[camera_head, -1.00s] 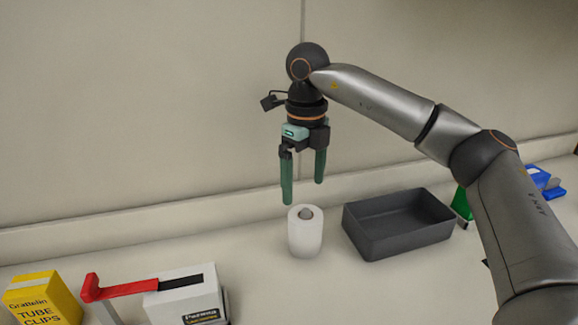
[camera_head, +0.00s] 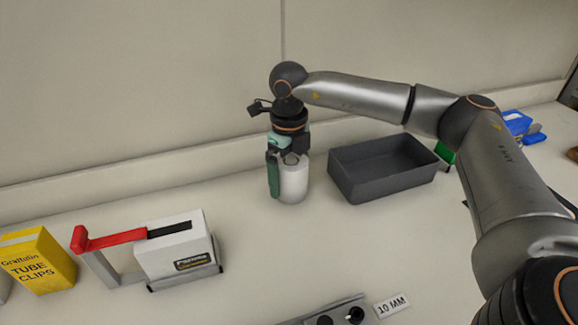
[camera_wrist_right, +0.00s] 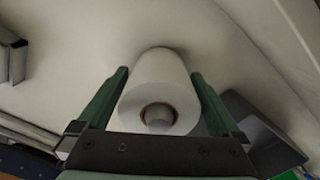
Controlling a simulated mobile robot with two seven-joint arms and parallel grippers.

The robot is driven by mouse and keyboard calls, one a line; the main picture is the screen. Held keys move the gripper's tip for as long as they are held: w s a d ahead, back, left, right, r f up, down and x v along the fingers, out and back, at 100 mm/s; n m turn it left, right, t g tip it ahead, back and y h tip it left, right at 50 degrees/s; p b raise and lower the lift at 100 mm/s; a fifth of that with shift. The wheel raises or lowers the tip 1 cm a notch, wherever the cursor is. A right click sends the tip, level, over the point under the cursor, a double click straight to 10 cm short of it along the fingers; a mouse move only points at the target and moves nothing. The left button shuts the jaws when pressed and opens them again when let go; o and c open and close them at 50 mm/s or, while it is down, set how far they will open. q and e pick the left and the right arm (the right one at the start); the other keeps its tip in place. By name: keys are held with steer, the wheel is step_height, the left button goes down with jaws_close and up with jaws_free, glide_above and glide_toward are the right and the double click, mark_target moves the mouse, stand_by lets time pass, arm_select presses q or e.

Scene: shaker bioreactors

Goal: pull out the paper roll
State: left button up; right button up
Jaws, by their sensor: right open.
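The white paper roll (camera_head: 293,183) stands upright on the bench, left of the dark grey bin. Its core end with a grey rod tip (camera_wrist_right: 158,115) shows in the right wrist view. My right gripper (camera_head: 283,176) is lowered over the roll from above, pointing down. In the right wrist view its green fingers (camera_wrist_right: 160,88) stand open on either side of the roll, with a narrow gap visible at the sides. One finger hides part of the roll's left side in the head view. My left gripper is not in view.
The dark grey open bin (camera_head: 384,172) stands close to the right of the roll. A white box device with a red handle (camera_head: 175,244) and a yellow tube clips box (camera_head: 37,260) stand at left. A wall rises behind. The bench in front of the roll is clear.

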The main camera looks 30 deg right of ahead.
steer(key=shift+c, duration=0.4)
steer(key=c, duration=1.2)
steer(key=shift+r, duration=0.15)
steer(key=shift+r+p, duration=0.5)
steer(key=shift+r, duration=0.1)
steer(key=shift+r, duration=0.1)
steer(key=shift+r+p, duration=0.5)
steer(key=shift+p, duration=0.1)
